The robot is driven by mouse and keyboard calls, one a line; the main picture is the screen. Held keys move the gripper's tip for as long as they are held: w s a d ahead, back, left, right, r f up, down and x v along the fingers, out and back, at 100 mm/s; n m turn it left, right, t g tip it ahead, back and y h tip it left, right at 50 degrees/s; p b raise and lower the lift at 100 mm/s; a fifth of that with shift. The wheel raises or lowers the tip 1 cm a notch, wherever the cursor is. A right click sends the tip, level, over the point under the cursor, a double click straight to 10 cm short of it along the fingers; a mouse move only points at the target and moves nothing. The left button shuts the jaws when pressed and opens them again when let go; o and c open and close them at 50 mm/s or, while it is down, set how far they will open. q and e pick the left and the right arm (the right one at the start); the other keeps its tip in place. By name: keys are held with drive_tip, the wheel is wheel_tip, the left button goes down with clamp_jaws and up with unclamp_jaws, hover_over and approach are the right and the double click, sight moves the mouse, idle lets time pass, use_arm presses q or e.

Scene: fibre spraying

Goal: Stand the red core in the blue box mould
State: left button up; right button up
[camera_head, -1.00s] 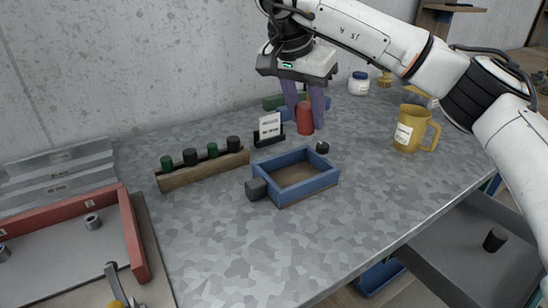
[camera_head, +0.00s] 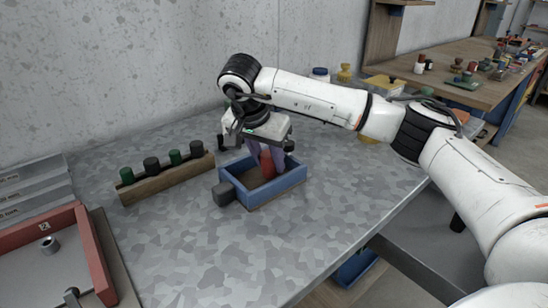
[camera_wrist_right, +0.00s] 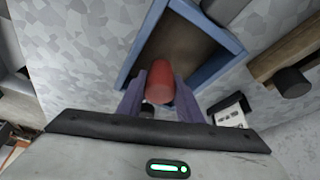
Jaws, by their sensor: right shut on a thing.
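The blue box mould (camera_head: 278,190) is an open rectangular frame with a brown floor, in the middle of the grey table. My right gripper (camera_head: 266,163) is shut on the red core (camera_head: 267,166) and holds it roughly upright over the mould's opening, towards its back side. In the right wrist view the core (camera_wrist_right: 160,82) sits between the two purple fingers (camera_wrist_right: 160,92), beside the mould's blue wall (camera_wrist_right: 212,70). I cannot tell whether the core touches the mould's floor. My left gripper is out of view.
A dark block (camera_head: 223,195) sits at the mould's left corner. A wooden rack (camera_head: 168,183) with several green and black plugs stands to the left. A red-edged tray (camera_head: 92,255) is at the front left. A label card (camera_wrist_right: 229,114) stands near the mould. The table front is clear.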

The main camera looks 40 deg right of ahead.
drive_tip(key=shift+w+d+f, duration=0.1)
drive_tip(key=shift+w+d, duration=0.15)
drive_tip(key=shift+d, duration=0.35)
drive_tip(key=shift+w+d+f, duration=0.1)
drive_tip(key=shift+w+d, duration=0.15)
drive_tip(key=shift+d, duration=0.3)
drive_tip(key=shift+f, duration=0.35)
drive_tip(key=shift+f, duration=0.1)
drive_tip(key=o, duration=0.9)
drive_tip(key=shift+f, duration=0.1)
drive_tip(key=shift+c, duration=0.2)
drive_tip(key=v, duration=1.2)
drive_tip(key=shift+r+p, duration=0.2)
drive_tip(key=shift+p, duration=0.1)
drive_tip(key=shift+a, duration=0.1)
